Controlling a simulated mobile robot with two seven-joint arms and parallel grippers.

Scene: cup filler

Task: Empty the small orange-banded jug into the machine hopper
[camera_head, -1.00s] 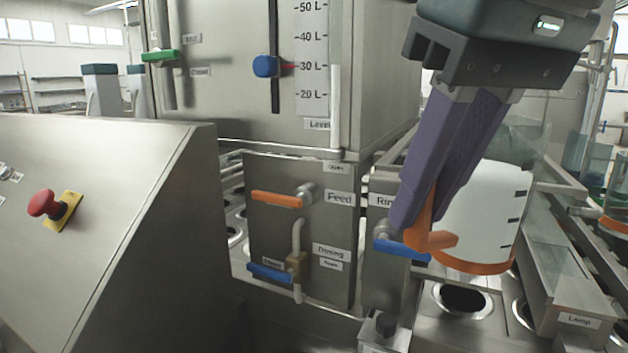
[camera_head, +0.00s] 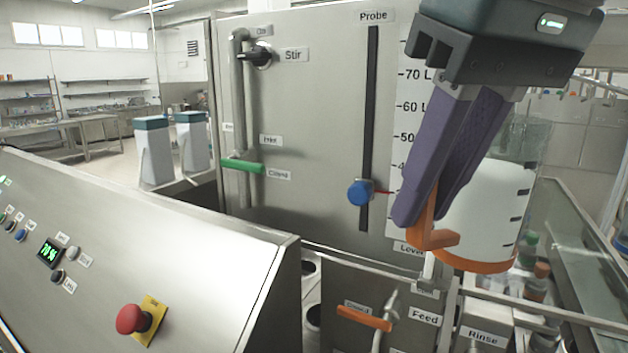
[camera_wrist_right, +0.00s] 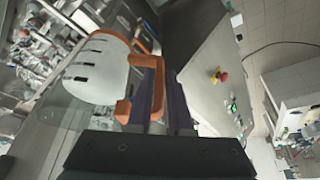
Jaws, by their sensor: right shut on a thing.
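A clear jug with an orange band at its base and an orange handle holds white contents. The jug (camera_head: 488,215) is upright in the head view, in front of the machine's level scale. My right gripper (camera_head: 425,215) is shut on its orange handle. The jug also shows in the right wrist view (camera_wrist_right: 97,70), with the gripper (camera_wrist_right: 150,95) at its handle. The machine's steel tank (camera_head: 305,130) stands behind the jug. The hopper's opening does not show. My left gripper is not in view.
A control panel (camera_head: 170,265) with a red stop button (camera_head: 131,319) is at the lower left. Labelled levers stick out of the tank front, including a green one (camera_head: 243,166) and a blue probe knob (camera_head: 361,192). Bottles (camera_head: 535,280) stand at the right.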

